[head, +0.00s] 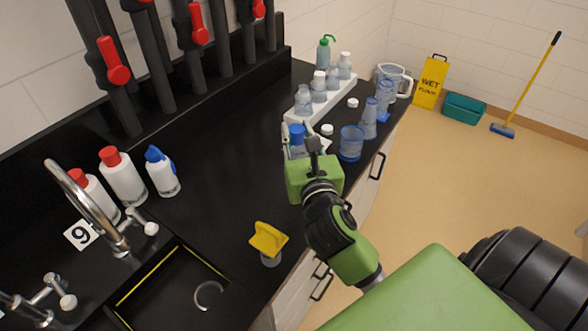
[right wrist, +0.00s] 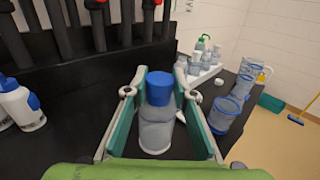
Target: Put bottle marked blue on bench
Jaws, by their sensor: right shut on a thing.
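A clear bottle with a blue cap (right wrist: 158,122) stands upright between the fingers of my right gripper (right wrist: 160,112) in the right wrist view. The gripper is shut on it. In the head view the blue cap (head: 297,131) shows just beyond my right gripper (head: 304,146), and the gripper hides most of the bottle. The black bench (head: 225,160) lies under and around them; I cannot tell whether the bottle's base touches it. My left gripper is not in view.
A white tray (head: 336,97) with several clear bottles stands behind. Blue-tinted beakers (head: 351,143) line the bench's right edge. A yellow-topped thing (head: 268,240) stands near the front edge by the sink (head: 170,295). White bottles with red caps (head: 121,178) stand left. The middle of the bench is clear.

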